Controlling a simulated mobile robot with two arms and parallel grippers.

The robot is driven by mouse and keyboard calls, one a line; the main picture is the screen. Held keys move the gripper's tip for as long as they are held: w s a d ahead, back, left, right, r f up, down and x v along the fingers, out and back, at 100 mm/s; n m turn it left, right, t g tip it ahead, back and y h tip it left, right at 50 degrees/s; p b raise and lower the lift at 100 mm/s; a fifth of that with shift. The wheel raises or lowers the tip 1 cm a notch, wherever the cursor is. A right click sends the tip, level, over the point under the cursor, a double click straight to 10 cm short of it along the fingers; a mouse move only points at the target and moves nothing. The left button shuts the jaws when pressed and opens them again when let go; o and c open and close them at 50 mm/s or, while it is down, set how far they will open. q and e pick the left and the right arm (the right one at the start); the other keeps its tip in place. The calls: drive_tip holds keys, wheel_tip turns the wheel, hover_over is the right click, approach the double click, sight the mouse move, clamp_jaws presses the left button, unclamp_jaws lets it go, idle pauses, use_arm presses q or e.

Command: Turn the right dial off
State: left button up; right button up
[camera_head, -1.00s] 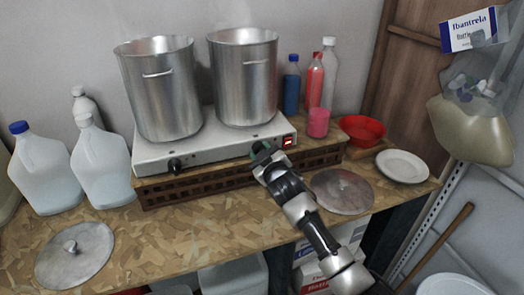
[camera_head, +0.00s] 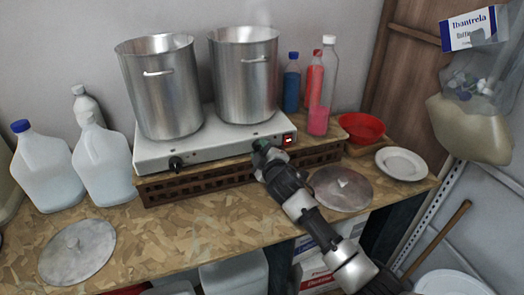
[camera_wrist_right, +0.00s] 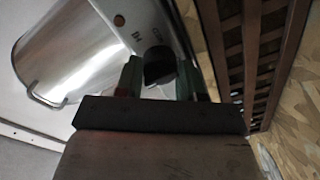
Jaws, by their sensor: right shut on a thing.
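The right dial (camera_wrist_right: 158,66) is a black knob on the front face of the white two-burner hotplate (camera_head: 215,144). In the wrist view, the green fingers of my right gripper (camera_wrist_right: 158,78) stand on both sides of it and are shut on it. In the head view my right gripper (camera_head: 262,148) reaches the hotplate's front right and hides this dial. The left dial (camera_head: 176,163) shows as a black knob. A small red lit switch (camera_head: 289,140) is at the right end of the front face. My left gripper is not in view.
Two tall steel pots (camera_head: 160,90) (camera_head: 245,80) stand on the hotplate, which sits on a dark slatted crate (camera_head: 210,183). A metal lid (camera_head: 341,188), pink cup (camera_head: 318,121), red bowl (camera_head: 362,127) and white plate (camera_head: 402,163) are to the right. White jugs (camera_head: 104,160) stand left.

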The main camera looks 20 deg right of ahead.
drive_tip(key=o, duration=0.9)
drive_tip(key=shift+s+d+r+b, duration=0.15)
drive_tip(key=shift+s+b, duration=0.4)
drive_tip(key=shift+s, duration=2.15)
drive_tip(key=shift+s+d+r+b, duration=0.1)
drive_tip(key=shift+s+b, duration=0.45)
drive_tip(key=shift+s, duration=2.15)
